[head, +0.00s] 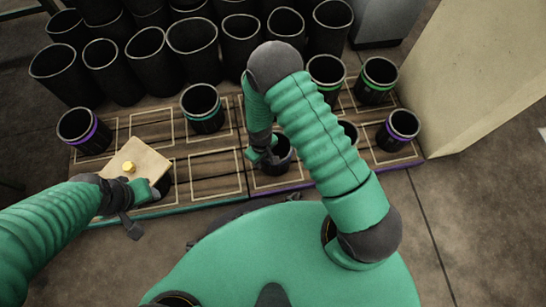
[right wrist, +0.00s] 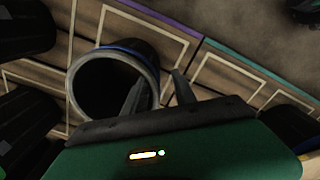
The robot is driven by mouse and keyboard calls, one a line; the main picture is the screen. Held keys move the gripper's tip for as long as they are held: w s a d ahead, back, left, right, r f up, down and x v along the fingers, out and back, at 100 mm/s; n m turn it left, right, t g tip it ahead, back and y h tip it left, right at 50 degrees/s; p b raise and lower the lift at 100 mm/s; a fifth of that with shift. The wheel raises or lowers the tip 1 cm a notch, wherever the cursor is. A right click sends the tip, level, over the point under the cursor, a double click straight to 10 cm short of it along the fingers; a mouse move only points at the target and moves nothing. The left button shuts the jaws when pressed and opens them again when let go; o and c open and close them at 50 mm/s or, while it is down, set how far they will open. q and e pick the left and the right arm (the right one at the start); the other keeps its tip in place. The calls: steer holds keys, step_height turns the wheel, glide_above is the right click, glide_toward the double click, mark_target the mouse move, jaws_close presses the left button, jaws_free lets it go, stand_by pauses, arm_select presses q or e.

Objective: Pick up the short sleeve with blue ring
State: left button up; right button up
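The short black sleeve with a blue ring (right wrist: 136,48) stands in the right wrist view, its grey-rimmed mouth facing the camera. In the head view the sleeve (head: 284,163) is partly hidden by my right gripper (head: 266,156). My right gripper's fingers (right wrist: 160,92) are apart: one overlaps the sleeve's mouth, the other is outside its right rim. I cannot tell whether either touches the wall. My left gripper (head: 141,208) is open, beside a tan block with a yellow knob (head: 129,167).
Several tall black sleeves (head: 152,62) crowd the back. A pale box (head: 475,80) stands at right.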

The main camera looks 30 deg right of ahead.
steer(key=f+b, duration=0.1)
steer(key=f, duration=0.1)
steer(key=f+b, duration=0.4)
steer(key=shift+w+d+f, duration=0.15)
steer(key=shift+w+d, duration=0.1)
steer(key=shift+d, duration=0.05)
steer(key=shift+r, duration=0.2)
jaws_close()
stand_by(0.8)
